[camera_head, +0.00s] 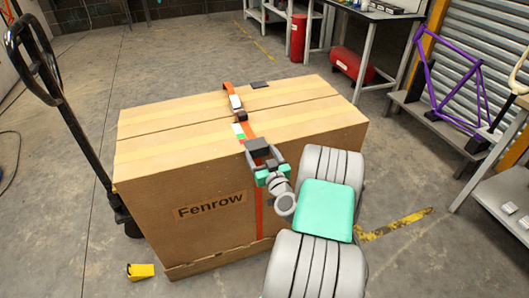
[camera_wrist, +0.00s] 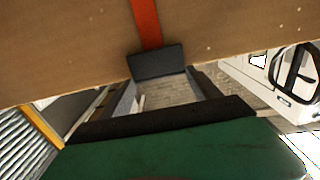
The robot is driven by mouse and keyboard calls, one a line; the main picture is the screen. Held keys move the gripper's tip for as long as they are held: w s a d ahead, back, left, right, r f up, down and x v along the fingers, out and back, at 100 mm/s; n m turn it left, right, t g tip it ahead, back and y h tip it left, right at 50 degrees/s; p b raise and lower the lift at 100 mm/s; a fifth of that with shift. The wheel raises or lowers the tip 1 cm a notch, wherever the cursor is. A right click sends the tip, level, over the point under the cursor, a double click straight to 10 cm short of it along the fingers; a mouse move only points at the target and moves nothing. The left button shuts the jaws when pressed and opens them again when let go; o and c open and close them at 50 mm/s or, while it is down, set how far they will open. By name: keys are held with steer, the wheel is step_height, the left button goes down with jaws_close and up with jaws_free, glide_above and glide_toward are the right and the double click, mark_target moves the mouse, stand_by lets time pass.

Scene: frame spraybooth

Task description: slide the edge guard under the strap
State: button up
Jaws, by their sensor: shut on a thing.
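The dark grey edge guard (camera_head: 257,146) is at the box's front top edge, in line with the strap. In the wrist view the edge guard (camera_wrist: 157,62) hides part of the strap, and I cannot tell whether any of it is under. My gripper (camera_head: 268,166) is shut on the guard, just in front of the box.
A buckle (camera_head: 236,103) sits on the strap on the box top. A flat dark piece (camera_head: 261,85) lies near the far edge. A pallet jack handle (camera_head: 45,70) stands left. A yellow wedge (camera_head: 140,271) lies on the floor. A purple bike frame (camera_head: 455,85) is at right.

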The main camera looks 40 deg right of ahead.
steer(key=shift+a, duration=0.1)
steer(key=o, duration=1.1)
